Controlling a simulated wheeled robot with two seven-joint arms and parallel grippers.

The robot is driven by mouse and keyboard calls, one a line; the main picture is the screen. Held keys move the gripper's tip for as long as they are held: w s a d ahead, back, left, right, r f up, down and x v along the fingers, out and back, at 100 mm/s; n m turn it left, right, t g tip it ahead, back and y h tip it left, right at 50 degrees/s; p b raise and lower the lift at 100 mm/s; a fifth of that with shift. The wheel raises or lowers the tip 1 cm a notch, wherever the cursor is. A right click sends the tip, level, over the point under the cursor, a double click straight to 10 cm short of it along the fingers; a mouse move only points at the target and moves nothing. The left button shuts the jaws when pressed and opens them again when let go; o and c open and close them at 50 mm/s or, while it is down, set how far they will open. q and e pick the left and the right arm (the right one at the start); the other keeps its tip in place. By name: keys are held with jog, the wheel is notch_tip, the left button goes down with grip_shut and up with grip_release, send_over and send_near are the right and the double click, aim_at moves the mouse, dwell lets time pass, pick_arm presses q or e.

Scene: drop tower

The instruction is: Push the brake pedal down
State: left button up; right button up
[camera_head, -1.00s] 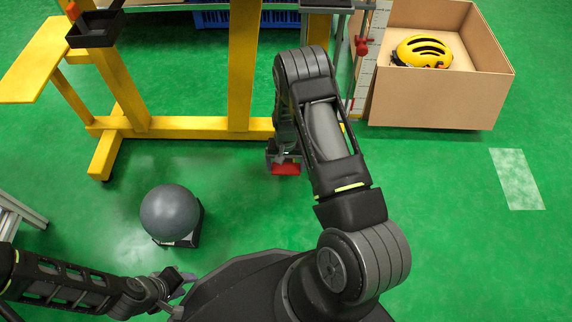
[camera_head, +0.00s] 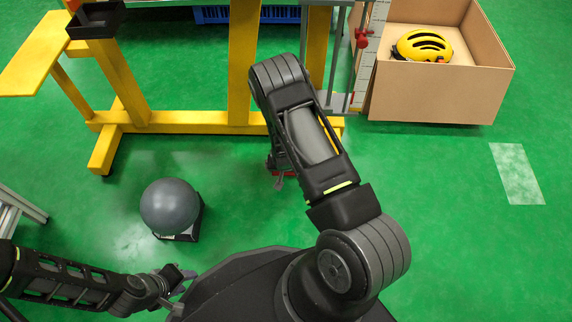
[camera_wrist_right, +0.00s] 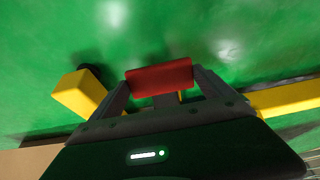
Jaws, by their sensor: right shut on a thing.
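The brake pedal is a red block. It lies across the fingertips of my right gripper (camera_wrist_right: 160,85) in the right wrist view (camera_wrist_right: 160,76), and the gripper is shut on it. In the head view only a sliver of the red pedal (camera_head: 287,173) shows under my right forearm, low by the yellow frame's foot. The right gripper is mostly hidden there by its own arm. My left gripper (camera_head: 180,279) is at the lower left of the head view, empty and apart from the pedal, with its fingers spread.
The yellow frame (camera_head: 190,125) stands behind the pedal. A grey ball (camera_head: 170,206) rests on a dark base at the left. A cardboard box (camera_head: 430,98) holding a yellow helmet (camera_head: 423,46) stands at the upper right.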

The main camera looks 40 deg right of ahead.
jog(key=shift+f, duration=0.15)
jog(key=o, duration=1.8)
jog(key=p+v, duration=0.3)
jog(key=v, duration=0.5)
jog(key=shift+p, duration=0.3)
jog(key=shift+a+f, duration=0.15)
